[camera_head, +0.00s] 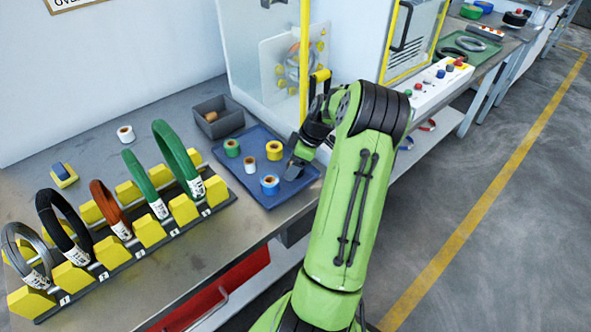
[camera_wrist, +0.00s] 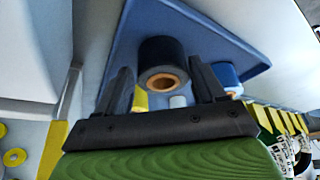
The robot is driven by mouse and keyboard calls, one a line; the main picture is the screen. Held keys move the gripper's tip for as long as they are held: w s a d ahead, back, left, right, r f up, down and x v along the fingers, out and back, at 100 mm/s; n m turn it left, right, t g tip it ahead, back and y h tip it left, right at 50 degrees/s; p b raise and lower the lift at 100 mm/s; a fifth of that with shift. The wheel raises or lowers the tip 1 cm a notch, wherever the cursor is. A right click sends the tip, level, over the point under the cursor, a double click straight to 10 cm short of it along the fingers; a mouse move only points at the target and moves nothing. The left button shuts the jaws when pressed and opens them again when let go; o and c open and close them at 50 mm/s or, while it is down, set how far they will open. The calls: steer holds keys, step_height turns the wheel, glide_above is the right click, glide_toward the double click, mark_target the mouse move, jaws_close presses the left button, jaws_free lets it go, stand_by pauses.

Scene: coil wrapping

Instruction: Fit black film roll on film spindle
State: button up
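The black film roll (camera_wrist: 160,52), with a brown core, is on the blue tray (camera_wrist: 122,60) in the wrist view. My gripper (camera_wrist: 161,75) is open, with one finger on each side of the roll and narrow gaps showing. In the head view my gripper (camera_head: 297,167) is low over the right part of the tray (camera_head: 240,180); the black roll is hidden behind it there. The film spindle cannot be made out for sure; the wrapping machine (camera_head: 285,65) stands behind the tray.
White (camera_head: 250,165), yellow (camera_head: 274,150), green (camera_head: 232,148) and blue (camera_head: 269,184) rolls share the tray. A grey bin (camera_head: 225,121) is behind it. A coil rack (camera_head: 150,232) is at left. A yellow post (camera_head: 304,60) rises near my arm.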

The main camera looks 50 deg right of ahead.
steer(key=shift+r, duration=0.1)
steer(key=c, duration=0.8)
